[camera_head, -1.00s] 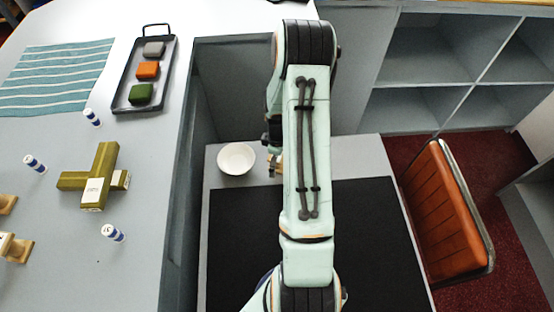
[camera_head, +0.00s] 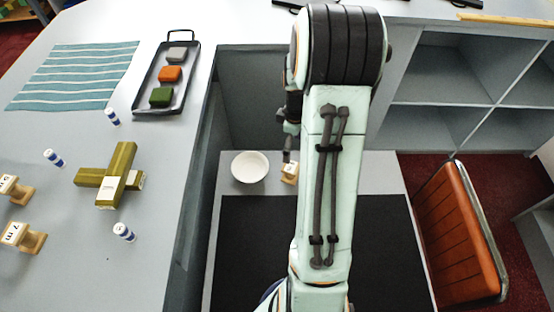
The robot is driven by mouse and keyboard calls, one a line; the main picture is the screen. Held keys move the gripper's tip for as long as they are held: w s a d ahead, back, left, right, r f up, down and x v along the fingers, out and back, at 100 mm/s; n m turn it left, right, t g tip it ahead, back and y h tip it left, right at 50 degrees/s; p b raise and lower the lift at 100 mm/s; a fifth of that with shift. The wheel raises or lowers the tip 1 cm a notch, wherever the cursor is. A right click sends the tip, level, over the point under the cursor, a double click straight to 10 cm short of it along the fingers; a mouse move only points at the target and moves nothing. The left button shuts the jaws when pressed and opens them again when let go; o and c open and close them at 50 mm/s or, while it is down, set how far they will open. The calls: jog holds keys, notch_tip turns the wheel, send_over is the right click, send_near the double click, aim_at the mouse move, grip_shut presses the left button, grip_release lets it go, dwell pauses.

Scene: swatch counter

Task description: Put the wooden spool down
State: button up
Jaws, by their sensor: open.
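A wooden spool (camera_head: 289,173) with a pale label stands on the lower grey counter, just right of the white bowl (camera_head: 250,167). It appears upright; its right side is close to my arm in the picture. My gripper (camera_head: 287,155) shows only in part at the left edge of my arm. It is open, above and behind the spool, and looks apart from it. Two more wooden spools, one (camera_head: 15,189) behind the other (camera_head: 23,237), stand at the far left of the higher counter.
The black mat (camera_head: 250,250) in front is clear. On the left counter lie crossed olive bars (camera_head: 110,178), several blue-and-white small rolls (camera_head: 123,232), a dark tray (camera_head: 184,92) with three coloured blocks and a striped cloth (camera_head: 75,75). An orange-brown chair (camera_head: 457,240) stands right.

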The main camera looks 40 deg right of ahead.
jog(key=a+r, duration=0.6)
jog(key=a, duration=0.3)
jog(key=s+a+r+m, duration=0.1)
jog(key=s+a+r, duration=0.2)
jog(key=s+a, duration=0.3)
jog(key=s+a+r+m, duration=0.2)
jog(key=s+a, duration=0.4)
jog(key=a, duration=0.5)
jog(key=shift+s+a+r+y, duration=0.2)
jog(key=shift+s+r+y, duration=0.2)
jog(key=shift+r, duration=0.25)
